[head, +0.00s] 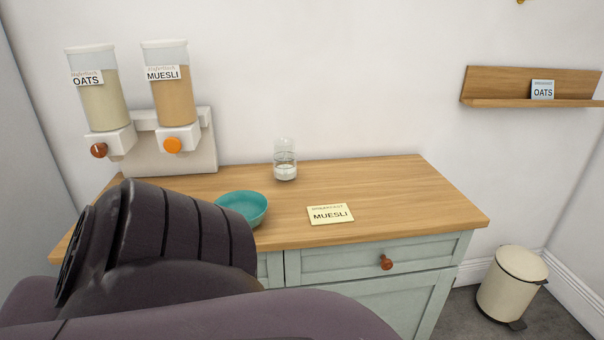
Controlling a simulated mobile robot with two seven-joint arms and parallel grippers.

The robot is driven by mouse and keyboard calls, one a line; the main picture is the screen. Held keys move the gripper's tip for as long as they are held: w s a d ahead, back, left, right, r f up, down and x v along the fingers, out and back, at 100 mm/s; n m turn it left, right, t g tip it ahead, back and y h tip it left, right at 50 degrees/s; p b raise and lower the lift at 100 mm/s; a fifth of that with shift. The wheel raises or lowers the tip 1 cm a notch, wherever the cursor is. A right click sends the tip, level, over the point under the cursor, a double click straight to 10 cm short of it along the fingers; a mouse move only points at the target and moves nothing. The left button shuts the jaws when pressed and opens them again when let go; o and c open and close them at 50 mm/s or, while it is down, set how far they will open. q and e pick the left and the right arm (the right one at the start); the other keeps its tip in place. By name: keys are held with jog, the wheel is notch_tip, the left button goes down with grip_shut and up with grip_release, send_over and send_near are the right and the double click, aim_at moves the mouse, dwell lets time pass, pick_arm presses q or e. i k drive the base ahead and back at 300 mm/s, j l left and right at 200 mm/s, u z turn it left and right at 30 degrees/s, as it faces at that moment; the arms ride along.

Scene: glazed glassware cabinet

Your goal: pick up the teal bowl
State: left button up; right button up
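The teal bowl (247,205) stands upright on the wooden counter (390,194), left of the middle of the head view. Its lower left part is hidden behind my dark arm, which fills the lower left of the picture. The inside of the bowl that shows looks empty. Neither of my grippers can be seen, so their place relative to the bowl does not show.
A glass (285,160) stands behind the bowl. A MUESLI card (330,214) lies to its right. OATS (103,100) and MUESLI (173,95) dispensers hang behind left. A shelf (500,87) holds an OATS card (542,90). A bin (511,283) stands right. The counter's right side is clear.

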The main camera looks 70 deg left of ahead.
aim_at(252, 205)
jog(key=u, duration=2.05)
